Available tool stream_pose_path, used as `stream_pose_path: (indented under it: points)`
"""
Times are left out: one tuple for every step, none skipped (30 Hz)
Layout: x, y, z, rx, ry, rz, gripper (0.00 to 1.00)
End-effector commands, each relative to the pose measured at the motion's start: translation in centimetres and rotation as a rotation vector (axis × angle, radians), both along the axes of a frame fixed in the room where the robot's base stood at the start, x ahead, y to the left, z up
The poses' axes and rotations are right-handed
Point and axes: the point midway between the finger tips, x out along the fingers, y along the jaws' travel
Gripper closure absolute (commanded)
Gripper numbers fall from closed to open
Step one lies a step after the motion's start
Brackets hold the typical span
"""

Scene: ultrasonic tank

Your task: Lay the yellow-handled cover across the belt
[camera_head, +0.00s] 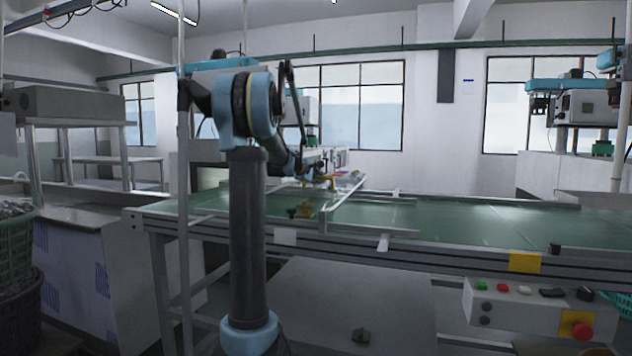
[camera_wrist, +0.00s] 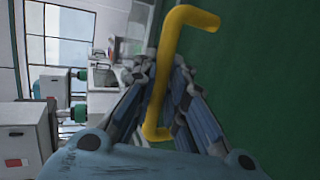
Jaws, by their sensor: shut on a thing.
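My gripper (camera_wrist: 165,100) is shut on the yellow handle (camera_wrist: 187,17), a bent bar that passes between its fingers in the wrist view. In the head view the yellow handle (camera_head: 322,178) is small, at the end of my arm above the belt's far side. The cover's body is hard to make out; a green surface fills the right of the wrist view, and I cannot tell whether it is cover or belt. The green belt (camera_head: 480,231) runs left to right across the head view. I cannot tell whether the cover touches it.
A control box (camera_head: 528,308) with a red stop button hangs at the front right. A green basket (camera_head: 16,245) stands at far left. The belt's right part is mostly clear.

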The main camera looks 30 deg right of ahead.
Motion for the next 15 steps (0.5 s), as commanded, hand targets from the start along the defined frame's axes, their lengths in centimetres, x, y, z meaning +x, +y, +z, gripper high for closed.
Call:
stream_pose_path:
  points:
    - [0.02,-0.01,-0.03,-0.001,0.000,0.000,1.00]
    - [0.02,-0.01,-0.07,-0.001,0.000,0.000,1.00]
    - [0.02,-0.01,-0.13,-0.001,0.000,0.000,1.00]
    - [0.01,-0.01,-0.10,-0.001,0.000,0.000,0.81]
    - [0.01,-0.01,-0.10,-0.001,0.000,0.000,0.75]
    - [0.01,-0.01,-0.11,-0.001,0.000,0.000,0.66]
    - [0.01,-0.01,-0.11,-0.001,0.000,0.000,0.64]
    - [0.00,0.00,-0.12,-0.001,0.000,0.000,0.64]
    - [0.01,-0.01,-0.12,-0.001,0.000,0.000,0.64]
    - [0.01,-0.01,-0.12,0.000,0.001,0.000,0.64]
    - [0.01,-0.01,-0.13,0.000,0.001,0.000,0.64]
    - [0.01,-0.01,-0.13,0.000,0.000,0.000,0.64]
    - [0.00,-0.01,-0.13,0.000,0.000,0.000,0.64]
    - [0.00,-0.01,-0.13,0.000,0.000,0.000,0.64]
    - [0.02,-0.02,-0.23,0.001,0.000,0.000,0.64]
